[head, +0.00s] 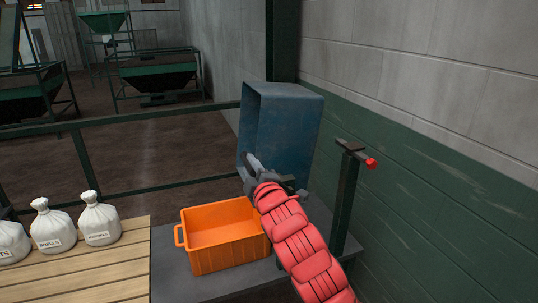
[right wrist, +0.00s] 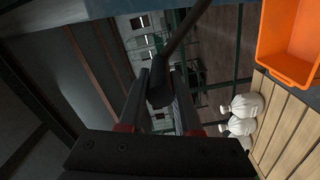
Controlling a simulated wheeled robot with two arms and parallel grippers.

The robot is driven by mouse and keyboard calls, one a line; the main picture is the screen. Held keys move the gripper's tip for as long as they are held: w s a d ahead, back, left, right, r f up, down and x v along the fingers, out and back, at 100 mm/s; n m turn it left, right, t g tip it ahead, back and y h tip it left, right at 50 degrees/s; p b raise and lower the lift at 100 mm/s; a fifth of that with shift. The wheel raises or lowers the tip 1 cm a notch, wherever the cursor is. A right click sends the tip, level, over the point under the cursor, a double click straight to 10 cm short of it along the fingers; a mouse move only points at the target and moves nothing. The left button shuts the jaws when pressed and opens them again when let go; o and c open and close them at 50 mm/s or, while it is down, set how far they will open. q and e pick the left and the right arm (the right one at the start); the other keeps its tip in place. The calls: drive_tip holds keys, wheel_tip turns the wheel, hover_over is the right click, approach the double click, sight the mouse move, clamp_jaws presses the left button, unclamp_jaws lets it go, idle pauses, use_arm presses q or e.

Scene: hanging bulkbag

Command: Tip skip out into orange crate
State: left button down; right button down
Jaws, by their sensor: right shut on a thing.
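The blue skip (head: 300,125) is tipped on its side above and behind the orange crate, its open mouth facing left. Its edge also shows at the top of the right wrist view (right wrist: 95,9). The orange crate (head: 230,258) stands upright on a grey surface, and the part of its inside that shows looks empty. My right gripper (head: 250,163) is at the skip's lower front side. In the right wrist view its jaws (right wrist: 160,100) are shut on a dark round bar (right wrist: 180,48), apparently the skip's handle. The skip's inner bottom is in shadow. My left gripper is out of view.
A dark post (head: 345,195) with a red knob (head: 371,163) stands right of my right arm. White sacks (head: 100,222) stand on wooden slats (head: 110,275) at the left. A dark rail (head: 150,118) runs behind, and a wall (head: 430,150) closes off the right.

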drive_tip(key=s+a+f+n, duration=0.1)
drive_tip(key=a+f+n, duration=0.3)
drive_tip(key=f, duration=0.3)
drive_tip(key=shift+s+a+f+n, duration=0.25)
drive_tip(key=shift+s+a+n, duration=0.05)
drive_tip(key=shift+n, duration=0.1)
drive_tip(key=c, duration=0.6)
unclamp_jaws()
